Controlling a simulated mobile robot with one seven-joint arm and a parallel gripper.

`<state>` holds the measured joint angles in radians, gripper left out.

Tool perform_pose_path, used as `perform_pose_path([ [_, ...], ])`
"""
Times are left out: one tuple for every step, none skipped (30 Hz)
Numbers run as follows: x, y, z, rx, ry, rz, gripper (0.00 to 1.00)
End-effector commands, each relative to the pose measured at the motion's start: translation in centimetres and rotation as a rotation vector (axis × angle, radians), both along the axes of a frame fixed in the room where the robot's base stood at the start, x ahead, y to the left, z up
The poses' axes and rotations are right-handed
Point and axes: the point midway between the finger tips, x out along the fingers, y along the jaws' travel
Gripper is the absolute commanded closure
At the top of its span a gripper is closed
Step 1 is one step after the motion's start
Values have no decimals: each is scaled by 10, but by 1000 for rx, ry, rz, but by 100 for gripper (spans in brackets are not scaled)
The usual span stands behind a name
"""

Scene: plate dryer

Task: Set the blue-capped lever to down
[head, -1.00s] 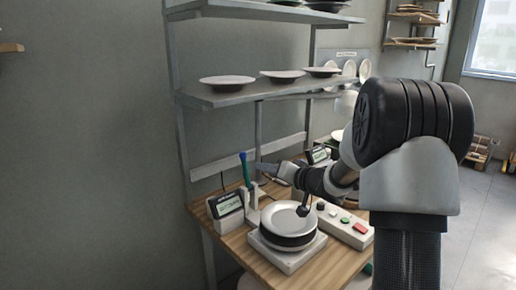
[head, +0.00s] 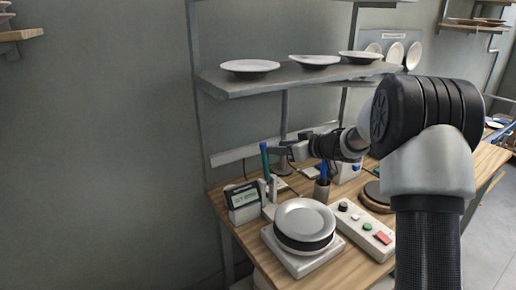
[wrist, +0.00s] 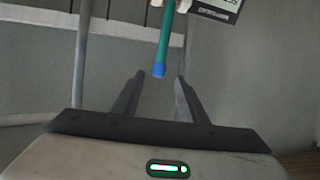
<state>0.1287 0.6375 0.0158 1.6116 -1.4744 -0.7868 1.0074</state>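The lever (head: 265,162) has a thin green shaft and a blue cap (head: 263,146), and stands nearly upright at the back left of the wooden table. My gripper (head: 278,150) is just right of the cap in the head view, at about its height. In the wrist view my gripper (wrist: 156,84) is open, its two dark fingers spread. There the blue cap (wrist: 159,70) appears between the fingertips with a gap on both sides, and the green shaft (wrist: 166,35) runs up out of frame. Whether the cap is between the fingers or just beyond them is unclear.
A small display box (head: 243,202) stands left of the lever's base. A white base with stacked plates (head: 303,222) is in front. A button panel (head: 363,232) and a pen cup (head: 322,190) are to the right. A shelf with plates (head: 290,78) hangs above.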

Motion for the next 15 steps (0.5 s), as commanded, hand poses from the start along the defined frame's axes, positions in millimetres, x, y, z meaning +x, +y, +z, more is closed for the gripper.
perform_pose_path([
  [8,9,-6,1,2,2,61],
  [13,14,-9,2,1,2,61],
  [18,19,-12,2,1,2,61],
  [23,23,-14,1,1,1,61],
  [27,27,-17,1,1,1,61],
  [33,33,-20,1,1,1,61],
  [38,37,-22,2,0,1,61],
  [42,41,-26,2,2,1,61],
  [48,46,-29,1,1,1,61],
  [52,50,-31,1,1,1,61],
  [56,54,-33,1,1,2,61],
  [61,58,-36,1,1,1,61],
  [64,61,-37,1,1,0,61],
  [67,65,-40,1,1,0,61],
  [71,68,-41,0,0,1,61],
])
